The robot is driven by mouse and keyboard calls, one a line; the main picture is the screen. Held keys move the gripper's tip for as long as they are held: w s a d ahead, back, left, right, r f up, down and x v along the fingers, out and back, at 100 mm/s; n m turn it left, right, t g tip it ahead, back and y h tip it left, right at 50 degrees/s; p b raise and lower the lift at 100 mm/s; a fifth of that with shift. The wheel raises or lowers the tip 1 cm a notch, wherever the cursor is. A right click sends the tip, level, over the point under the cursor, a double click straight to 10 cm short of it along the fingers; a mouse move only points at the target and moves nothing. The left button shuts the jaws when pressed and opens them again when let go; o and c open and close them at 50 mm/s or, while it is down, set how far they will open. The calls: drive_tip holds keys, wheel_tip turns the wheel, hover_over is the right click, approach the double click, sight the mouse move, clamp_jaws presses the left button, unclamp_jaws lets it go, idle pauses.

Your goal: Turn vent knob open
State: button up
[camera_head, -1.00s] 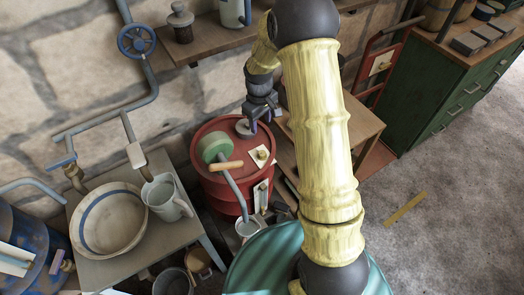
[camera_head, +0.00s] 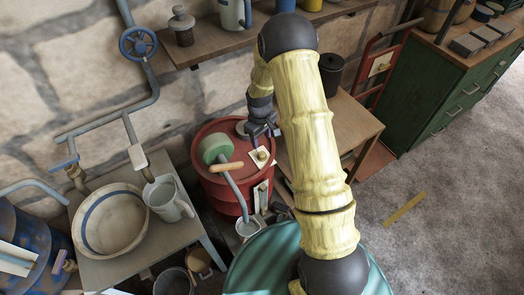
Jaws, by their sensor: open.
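A red drum (camera_head: 218,190) stands by the wall. A small brass knob (camera_head: 262,154) sits on a pale plate on the right part of its lid; it looks like the vent knob. A second pale plate with a brass fitting (camera_head: 263,187) is on the drum's side. My gripper (camera_head: 265,140) is open, with its dark fingers pointing down just above the brass knob on the lid. I cannot tell whether they touch it. Part of the lid behind the gripper is hidden.
A round grey cap (camera_head: 242,127) lies behind. A wooden table (camera_head: 345,130) is to the right. A teal rounded surface (camera_head: 250,270) is in front.

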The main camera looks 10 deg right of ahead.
sight(262, 154)
wheel_tip(262, 154, down, 9)
drive_tip(key=shift+d+f+p, duration=0.15)
drive_tip(key=shift+f+p, duration=0.05)
drive_tip(key=shift+p, duration=0.5)
drive_tip(key=shift+c, duration=0.3)
drive_tip(key=c, duration=0.9)
